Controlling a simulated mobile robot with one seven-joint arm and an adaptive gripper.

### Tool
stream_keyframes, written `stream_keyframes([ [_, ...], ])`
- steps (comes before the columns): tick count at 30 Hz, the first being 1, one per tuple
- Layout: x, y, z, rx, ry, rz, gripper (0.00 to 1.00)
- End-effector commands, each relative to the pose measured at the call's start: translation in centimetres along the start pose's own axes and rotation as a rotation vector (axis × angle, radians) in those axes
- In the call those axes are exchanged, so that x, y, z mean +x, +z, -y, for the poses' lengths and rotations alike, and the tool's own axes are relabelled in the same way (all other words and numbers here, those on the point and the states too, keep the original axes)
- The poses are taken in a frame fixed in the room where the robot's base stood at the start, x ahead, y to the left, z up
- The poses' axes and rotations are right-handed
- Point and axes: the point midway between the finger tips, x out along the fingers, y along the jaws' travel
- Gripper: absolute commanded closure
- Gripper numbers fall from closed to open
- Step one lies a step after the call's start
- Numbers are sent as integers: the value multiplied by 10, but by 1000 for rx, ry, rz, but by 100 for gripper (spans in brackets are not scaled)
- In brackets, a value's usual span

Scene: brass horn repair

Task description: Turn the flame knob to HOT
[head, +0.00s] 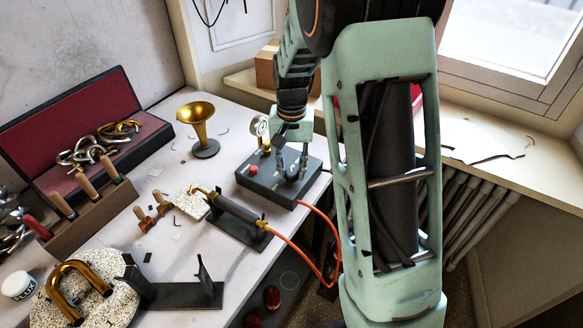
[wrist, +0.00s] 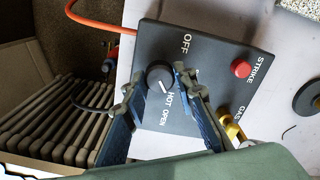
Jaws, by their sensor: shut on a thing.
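The black flame knob (wrist: 157,76) sits on the dark control box (wrist: 215,62), between the fingertips of my gripper (wrist: 161,82). The gripper is shut on the knob from both sides. A white mark on the knob's face lies on its side toward the HOT lettering; its exact angle is hard to tell. OFF is printed on the far side of the knob. In the head view my gripper (head: 294,165) reaches down onto the box (head: 262,182), and the knob is hidden there.
A red STRIKE button (wrist: 241,68) and a brass gas fitting (wrist: 233,130) are on the box. An orange hose (head: 312,250) runs to the torch (head: 236,210). A pressure gauge (head: 260,126) and a brass bell (head: 197,114) stand behind.

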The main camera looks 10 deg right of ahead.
Motion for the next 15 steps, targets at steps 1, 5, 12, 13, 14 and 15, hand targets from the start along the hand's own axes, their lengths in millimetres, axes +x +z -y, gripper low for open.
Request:
stream_keyframes([
  [1, -1, -1, 0, 25, 0, -2, 99],
  [5, -1, 0, 0, 78, -1, -2, 99],
  [12, -1, -1, 0, 129, -1, -2, 99],
  [13, -1, -1, 0, 131, -1, -2, 99],
  [14, -1, -1, 0, 133, -1, -2, 99],
  [15, -1, -1, 0, 135, -1, -2, 99],
])
